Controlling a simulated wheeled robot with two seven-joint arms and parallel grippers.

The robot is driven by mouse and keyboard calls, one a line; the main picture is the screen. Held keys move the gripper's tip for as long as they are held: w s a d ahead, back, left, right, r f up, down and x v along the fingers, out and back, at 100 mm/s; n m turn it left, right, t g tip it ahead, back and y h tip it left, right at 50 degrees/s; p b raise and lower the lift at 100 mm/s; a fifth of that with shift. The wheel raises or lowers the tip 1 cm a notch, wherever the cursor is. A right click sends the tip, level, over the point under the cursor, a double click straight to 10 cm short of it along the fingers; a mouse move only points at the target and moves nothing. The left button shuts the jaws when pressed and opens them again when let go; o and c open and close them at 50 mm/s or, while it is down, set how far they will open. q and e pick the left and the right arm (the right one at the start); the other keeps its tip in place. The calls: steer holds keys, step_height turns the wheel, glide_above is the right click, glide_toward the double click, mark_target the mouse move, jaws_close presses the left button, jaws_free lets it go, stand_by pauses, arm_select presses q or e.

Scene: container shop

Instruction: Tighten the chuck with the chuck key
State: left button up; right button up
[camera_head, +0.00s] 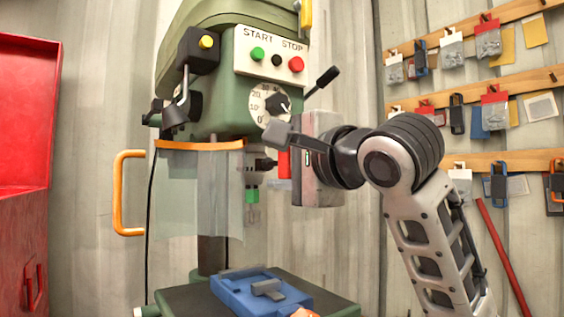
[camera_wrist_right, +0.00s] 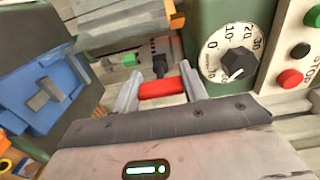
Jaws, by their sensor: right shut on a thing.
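My right gripper (camera_head: 284,165) is shut on the red handle of the chuck key (camera_head: 284,164), in front of the green drill press. In the right wrist view the red handle (camera_wrist_right: 162,89) lies crosswise between the two fingers. A dark piece (camera_wrist_right: 159,66) shows just beyond the handle, toward the spindle. I cannot tell whether the key's tip is seated in the chuck (camera_head: 250,166), which is small and partly behind the clear guard. A green piece (camera_head: 252,195) hangs below the chuck.
The drill press head has a start/stop panel (camera_head: 271,56) and a dial (camera_head: 268,104). A clear guard (camera_head: 190,195) with an orange top strip stands left of the chuck. A blue vise (camera_head: 258,291) sits below. A red cabinet (camera_head: 25,180) is at left; tool racks are at right.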

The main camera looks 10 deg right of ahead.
steer(key=m, duration=0.3)
steer(key=shift+r+m, duration=0.15)
steer(key=shift+m, duration=0.75)
steer(key=shift+m+p, duration=0.3)
steer(key=shift+m, duration=0.3)
